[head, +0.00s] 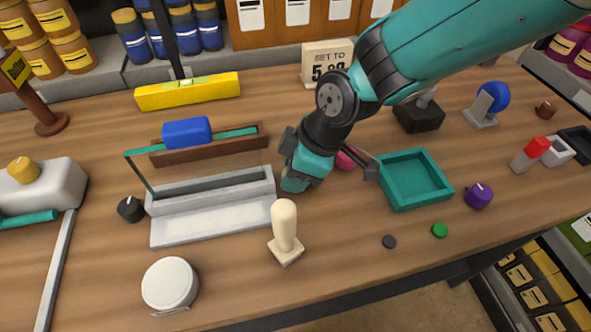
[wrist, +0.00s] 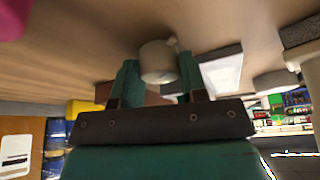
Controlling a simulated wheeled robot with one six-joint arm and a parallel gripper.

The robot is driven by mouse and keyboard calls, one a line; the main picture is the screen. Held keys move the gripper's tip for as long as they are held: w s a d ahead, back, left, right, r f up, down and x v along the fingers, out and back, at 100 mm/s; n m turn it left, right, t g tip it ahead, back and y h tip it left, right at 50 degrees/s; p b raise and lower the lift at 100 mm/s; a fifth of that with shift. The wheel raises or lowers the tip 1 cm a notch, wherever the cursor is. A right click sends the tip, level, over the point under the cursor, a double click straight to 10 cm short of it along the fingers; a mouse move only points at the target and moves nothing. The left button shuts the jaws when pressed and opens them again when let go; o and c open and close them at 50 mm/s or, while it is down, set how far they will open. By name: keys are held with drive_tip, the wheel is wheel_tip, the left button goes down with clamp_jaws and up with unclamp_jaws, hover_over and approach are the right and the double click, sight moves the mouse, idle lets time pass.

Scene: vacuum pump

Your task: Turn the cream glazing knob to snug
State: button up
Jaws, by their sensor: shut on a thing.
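My gripper (head: 294,181) points down at the table just right of the white-based frame with a blue block. In the wrist view, the teal fingers of my gripper (wrist: 160,85) are closed on the cream knob (wrist: 158,62), one on each side. The knob is a short, pale cylinder with a small nub at its upper right edge. In the head view the knob is hidden by my gripper and arm, so its turn angle cannot be read there.
A cream post (head: 284,227) on a square base stands in front of my gripper. A pink knob (head: 351,158) and teal tray (head: 414,181) are to the right. The white-based frame (head: 211,223) is close on the left.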

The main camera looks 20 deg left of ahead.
idle(0.5)
drive_tip(key=o, duration=0.9)
drive_tip(key=b+v, duration=0.1)
drive_tip(key=v, duration=1.6)
drive_tip(key=shift+r, duration=0.3)
drive_tip(key=s+d+m, duration=0.3)
drive_tip(key=d+m, duration=0.1)
drive_tip(key=d, duration=0.2)
drive_tip(key=s+d+m, duration=0.4)
drive_tip(key=d+m, duration=0.1)
drive_tip(key=d, duration=0.1)
drive_tip(key=s+d+m, duration=0.4)
drive_tip(key=d, duration=0.3)
drive_tip(key=shift+d+t, duration=0.15)
drive_tip(key=shift+t, duration=0.25)
